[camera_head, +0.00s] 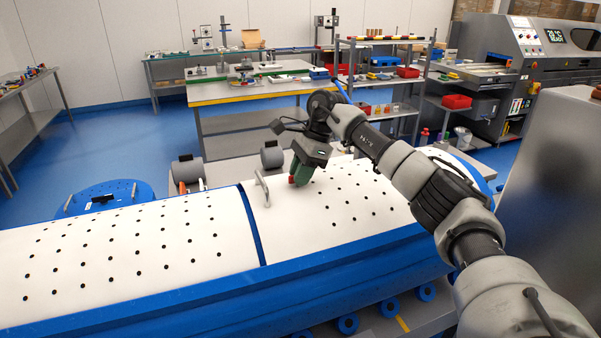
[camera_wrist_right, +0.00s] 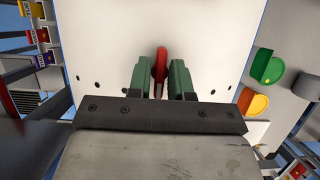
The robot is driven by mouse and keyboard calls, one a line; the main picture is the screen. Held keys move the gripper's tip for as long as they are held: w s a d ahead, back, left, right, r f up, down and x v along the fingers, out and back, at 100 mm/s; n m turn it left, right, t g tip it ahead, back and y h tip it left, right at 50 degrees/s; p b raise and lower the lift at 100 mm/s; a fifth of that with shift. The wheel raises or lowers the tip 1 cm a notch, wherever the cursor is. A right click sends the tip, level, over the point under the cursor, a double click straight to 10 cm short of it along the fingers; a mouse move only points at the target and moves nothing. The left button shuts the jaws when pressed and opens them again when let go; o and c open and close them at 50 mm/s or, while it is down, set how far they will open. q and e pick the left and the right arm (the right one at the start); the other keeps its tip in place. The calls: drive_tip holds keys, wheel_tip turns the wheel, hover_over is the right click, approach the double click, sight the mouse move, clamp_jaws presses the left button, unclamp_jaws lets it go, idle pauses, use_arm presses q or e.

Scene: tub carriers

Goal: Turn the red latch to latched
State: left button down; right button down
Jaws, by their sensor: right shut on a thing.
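The red latch (camera_wrist_right: 160,62) shows in the wrist view between the two green fingers of my right gripper (camera_wrist_right: 163,85), which is shut on it. In the head view a small red part of the latch (camera_head: 292,180) shows at the tip of my right gripper (camera_head: 299,174), above the white perforated cover (camera_head: 130,245). The fingers hide much of the latch, so its exact turn is hard to tell. My left gripper is not in view.
A metal handle (camera_head: 262,190) stands on the cover left of my right gripper. Blue edging (camera_head: 200,308) runs along the cover's front. A yellow-edged workbench (camera_head: 250,97) and a shelf rack stand behind. Blue floor is free at the back left.

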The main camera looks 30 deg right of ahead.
drive_tip(key=m+t+b, duration=0.1)
drive_tip(key=m, duration=0.2)
drive_tip(key=shift+m+h, duration=0.3)
drive_tip(key=shift+m, duration=0.1)
drive_tip(key=m+t, duration=0.1)
drive_tip(key=m, duration=0.1)
drive_tip(key=m+h, duration=0.1)
drive_tip(key=m, duration=0.2)
drive_tip(key=shift+s+r+m+t+h+b, duration=0.1)
drive_tip(key=shift+m+t+h+b, duration=0.2)
drive_tip(key=shift+t+b, duration=0.1)
drive_tip(key=m, duration=0.2)
drive_tip(key=m+h+b, duration=0.1)
drive_tip(key=m, duration=0.1)
drive_tip(key=shift+a+t+h, duration=0.15)
drive_tip(key=shift+t+h, duration=0.15)
drive_tip(key=shift+m+h+b, duration=0.4)
drive_tip(key=shift+m+h, duration=0.4)
drive_tip(key=shift+m, duration=1.5)
drive_tip(key=shift+r, duration=0.1)
drive_tip(key=c, duration=1.1)
unclamp_jaws()
